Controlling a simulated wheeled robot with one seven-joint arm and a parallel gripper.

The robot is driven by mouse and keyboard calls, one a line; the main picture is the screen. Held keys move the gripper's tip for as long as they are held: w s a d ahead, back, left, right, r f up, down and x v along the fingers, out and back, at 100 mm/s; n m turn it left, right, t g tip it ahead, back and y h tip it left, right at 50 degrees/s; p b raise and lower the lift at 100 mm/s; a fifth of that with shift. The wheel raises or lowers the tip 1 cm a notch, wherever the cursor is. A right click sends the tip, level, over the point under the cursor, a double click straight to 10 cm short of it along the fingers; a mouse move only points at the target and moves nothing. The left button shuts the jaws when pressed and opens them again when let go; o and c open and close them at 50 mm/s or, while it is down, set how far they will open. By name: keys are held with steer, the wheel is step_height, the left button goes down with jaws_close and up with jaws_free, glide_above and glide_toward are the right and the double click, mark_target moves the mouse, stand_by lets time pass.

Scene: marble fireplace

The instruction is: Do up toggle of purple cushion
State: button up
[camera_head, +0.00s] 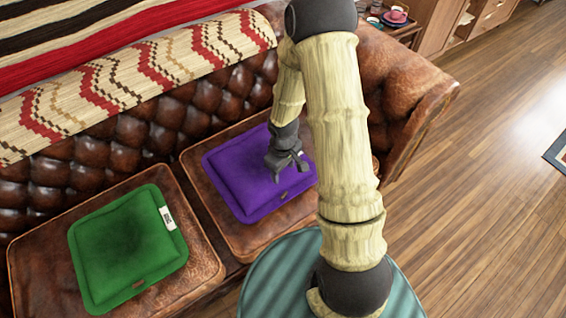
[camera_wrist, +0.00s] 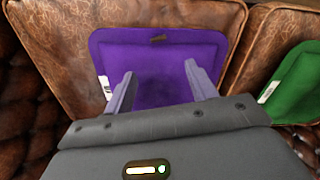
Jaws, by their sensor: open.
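The purple cushion (camera_head: 240,180) lies flat on a brown leather sofa seat. A small brown toggle (camera_head: 284,194) shows near its front edge in the head view, and the same dark tab (camera_wrist: 158,40) shows near the cushion's upper edge in the wrist view. I cannot tell whether the toggle is fastened. A white label (camera_wrist: 105,87) sits at the cushion's side. My gripper (camera_head: 287,168) is over the purple cushion with its fingers apart. In the wrist view, the open fingers (camera_wrist: 158,85) have only purple fabric between them, and the toggle lies beyond their tips.
A green cushion (camera_head: 128,248) with a white label lies on the neighbouring seat to the left. The tufted leather backrest (camera_head: 150,125) rises behind, with a patterned throw (camera_head: 140,75) over it. The sofa arm (camera_head: 410,90) stands at the right. Wooden floor (camera_head: 480,200) is open beyond.

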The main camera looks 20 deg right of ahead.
steer(key=shift+r, duration=0.85)
steer(key=shift+r, duration=0.25)
steer(key=c, duration=0.6)
steer(key=r, duration=0.3)
steer(key=shift+s+d+m, duration=0.2)
steer(key=shift+s+m, duration=0.05)
steer(key=shift+m, duration=0.15)
jaws_close()
steer(key=s+r+m+t, duration=0.2)
steer(key=s+r+m, duration=0.3)
steer(key=r, duration=1)
steer(key=s, duration=0.3)
steer(key=shift+s+m+t, duration=0.3)
steer(key=shift+m, duration=0.1)
steer(key=shift+f, duration=0.1)
